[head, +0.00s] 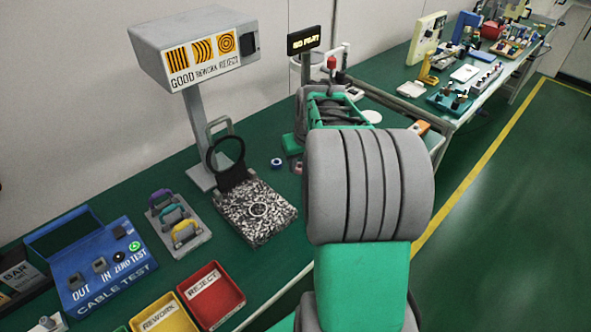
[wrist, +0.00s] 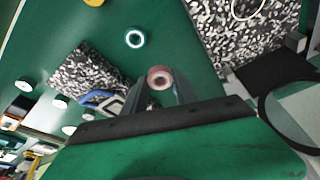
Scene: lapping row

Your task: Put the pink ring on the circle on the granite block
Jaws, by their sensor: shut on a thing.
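The pink ring (wrist: 160,77) is held between the two fingertips of my gripper (wrist: 160,86) in the wrist view. My gripper is shut on it, above the green bench top. The speckled granite block (head: 245,229) lies on the bench in the head view, with a pale circle (head: 260,202) drawn on its top. The block (wrist: 225,40) and part of its circle (wrist: 233,10) also show at the top right of the wrist view, apart from the ring. In the head view my arm hides most of my gripper.
A blue ring (head: 277,162) lies on the bench beyond the block. A black hoop (head: 226,153) stands at the block's far edge, near the grey gauge stand (head: 200,125). A rack with coloured handles (head: 179,232), a red bin (head: 212,293) and a yellow bin (head: 164,314) stand left.

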